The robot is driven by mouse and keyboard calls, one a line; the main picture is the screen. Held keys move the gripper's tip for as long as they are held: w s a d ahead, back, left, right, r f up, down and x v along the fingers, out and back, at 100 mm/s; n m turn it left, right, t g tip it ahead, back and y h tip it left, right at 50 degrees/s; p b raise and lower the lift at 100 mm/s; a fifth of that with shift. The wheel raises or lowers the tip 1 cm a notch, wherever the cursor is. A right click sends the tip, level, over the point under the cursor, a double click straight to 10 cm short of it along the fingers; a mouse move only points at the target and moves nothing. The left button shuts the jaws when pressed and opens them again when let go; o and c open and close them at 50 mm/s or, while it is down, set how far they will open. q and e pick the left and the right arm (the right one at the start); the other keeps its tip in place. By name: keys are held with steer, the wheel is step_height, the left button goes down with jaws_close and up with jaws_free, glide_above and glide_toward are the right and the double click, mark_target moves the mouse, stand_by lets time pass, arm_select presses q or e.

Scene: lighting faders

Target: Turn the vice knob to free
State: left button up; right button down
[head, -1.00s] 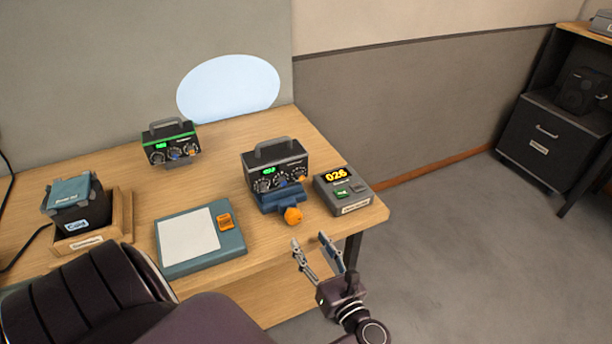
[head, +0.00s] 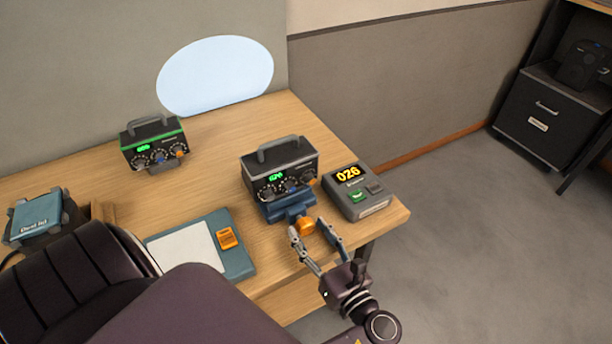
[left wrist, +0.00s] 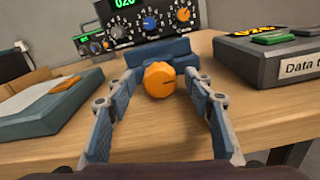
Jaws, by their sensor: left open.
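The orange vice knob (head: 305,226) is on the front of a blue vice (head: 289,207) at the table's front edge. A dark control box (head: 279,168) with a green display and several dials sits in the vice. My left gripper (head: 315,243) is open, and its fingers reach toward the knob. In the left wrist view the left gripper's fingers (left wrist: 162,112) stand on either side of the knob, apart from it. My right gripper is not in view.
A grey box (head: 358,191) with an orange "026" display stands right of the vice. A blue pad (head: 237,262) with an orange switch lies to the left. A second control box (head: 153,144) stands farther back. The table between them is clear.

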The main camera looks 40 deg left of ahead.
arm_select(q)
steer(key=shift+s+d+r, duration=0.1)
steer(key=shift+s+d, duration=0.05)
steer(key=shift+d, duration=0.1)
steer(key=c, duration=0.3)
steer(key=shift+c, duration=1.2)
steer(key=c, duration=0.6)
steer(key=shift+n, duration=0.5)
steer(key=shift+a+n, duration=0.1)
steer(key=shift+n, duration=1.3)
steer(key=shift+s+n, duration=0.1)
steer(key=shift+n, duration=1.4)
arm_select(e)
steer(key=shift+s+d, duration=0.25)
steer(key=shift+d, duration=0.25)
